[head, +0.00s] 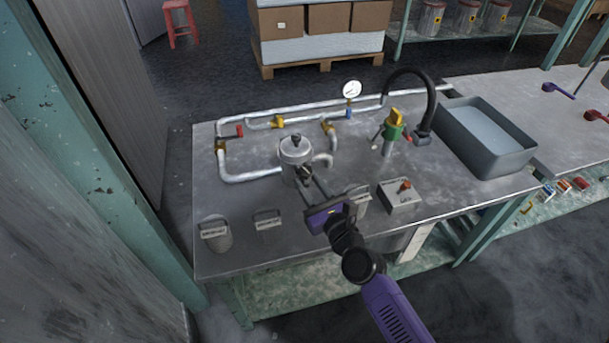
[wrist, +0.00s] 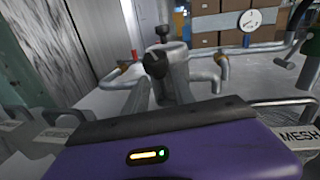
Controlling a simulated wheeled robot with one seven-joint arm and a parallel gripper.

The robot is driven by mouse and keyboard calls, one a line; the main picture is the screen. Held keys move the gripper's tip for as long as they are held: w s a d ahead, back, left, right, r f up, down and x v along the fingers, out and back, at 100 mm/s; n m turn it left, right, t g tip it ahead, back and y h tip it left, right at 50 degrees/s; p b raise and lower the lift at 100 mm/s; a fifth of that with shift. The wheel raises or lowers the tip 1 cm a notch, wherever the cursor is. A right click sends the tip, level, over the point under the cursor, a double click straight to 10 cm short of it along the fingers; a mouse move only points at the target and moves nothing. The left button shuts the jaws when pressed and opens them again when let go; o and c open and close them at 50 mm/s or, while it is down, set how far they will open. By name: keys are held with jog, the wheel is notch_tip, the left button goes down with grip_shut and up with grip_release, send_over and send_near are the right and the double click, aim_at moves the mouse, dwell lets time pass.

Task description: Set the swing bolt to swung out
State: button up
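A grey metal vessel with a domed lid (head: 295,148) stands on the steel bench, joined to the pipes. The swing bolt, with its dark knob (wrist: 155,65), is on the near side of the vessel, upright or nearly so. My purple gripper (head: 304,177) reaches in from the front, its two fingers apart, with the tips at the knob. The wrist view shows the knob between or just beyond the fingertips (wrist: 160,76). I cannot tell whether they press on it. The fingertips and the bolt's lower part are partly hidden.
A pressure gauge (head: 352,90) stands behind the vessel. A green valve (head: 393,130) and a grey basin (head: 485,138) are to the right. A switch box (head: 400,195) and several labelled containers, including a mesh one (wrist: 299,130), line the front.

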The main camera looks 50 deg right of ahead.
jog(key=shift+x, duration=1.45)
jog(key=shift+s, duration=0.1)
jog(key=shift+c, duration=0.4)
grip_shut()
